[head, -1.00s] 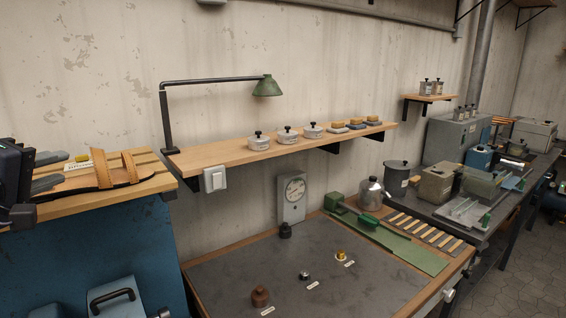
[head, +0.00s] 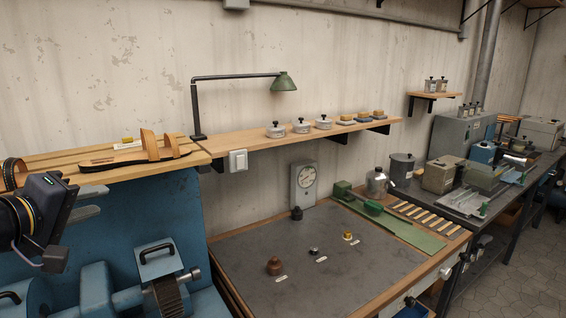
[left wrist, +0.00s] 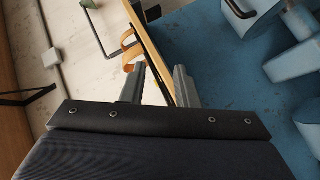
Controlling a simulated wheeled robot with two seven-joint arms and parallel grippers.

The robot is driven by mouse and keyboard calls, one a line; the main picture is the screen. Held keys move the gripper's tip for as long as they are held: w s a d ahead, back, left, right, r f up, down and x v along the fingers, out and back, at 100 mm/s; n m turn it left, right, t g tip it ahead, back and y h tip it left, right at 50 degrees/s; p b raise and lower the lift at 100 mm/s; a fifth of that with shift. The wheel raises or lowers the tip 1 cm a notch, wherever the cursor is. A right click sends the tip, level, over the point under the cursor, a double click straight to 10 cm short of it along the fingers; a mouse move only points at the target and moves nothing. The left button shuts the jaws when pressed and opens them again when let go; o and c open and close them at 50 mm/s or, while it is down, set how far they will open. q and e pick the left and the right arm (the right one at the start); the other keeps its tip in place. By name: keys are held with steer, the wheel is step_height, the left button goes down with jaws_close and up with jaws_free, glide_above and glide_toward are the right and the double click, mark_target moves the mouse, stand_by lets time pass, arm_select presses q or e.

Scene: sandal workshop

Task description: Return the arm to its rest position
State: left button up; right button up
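My left gripper (head: 86,203) shows at the left of the head view, in front of the blue machine and just below the front edge of the wooden shelf. Its two grey fingers are apart. In the left wrist view the fingers (left wrist: 158,85) also stand apart with nothing held between them. A tan strapped sandal (head: 138,152) lies on the slatted shelf (head: 60,173), above and right of the gripper. My right gripper is not in view.
A blue machine (head: 190,205) with black handles stands below the shelf. A second sandal (head: 12,172) sits at the shelf's left end.

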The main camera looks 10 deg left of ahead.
arm_select(q)
steer(key=s+d+f+m+g+h, duration=0.1)
steer(key=s+d+f+m+g, duration=0.2)
steer(key=f, duration=0.6)
steer(key=s+d+f+m+g+h, duration=0.1)
steer(key=s+d+f+m+g, duration=0.2)
steer(key=s+d+f, duration=0.5)
steer(key=s+d+f+m+g, duration=0.3)
steer(key=s+d+f+m, duration=0.1)
steer(key=f, duration=0.7)
steer(key=shift+s+d+h, duration=0.4)
steer(key=shift+s+d, duration=0.25)
steer(key=shift+s, duration=0.35)
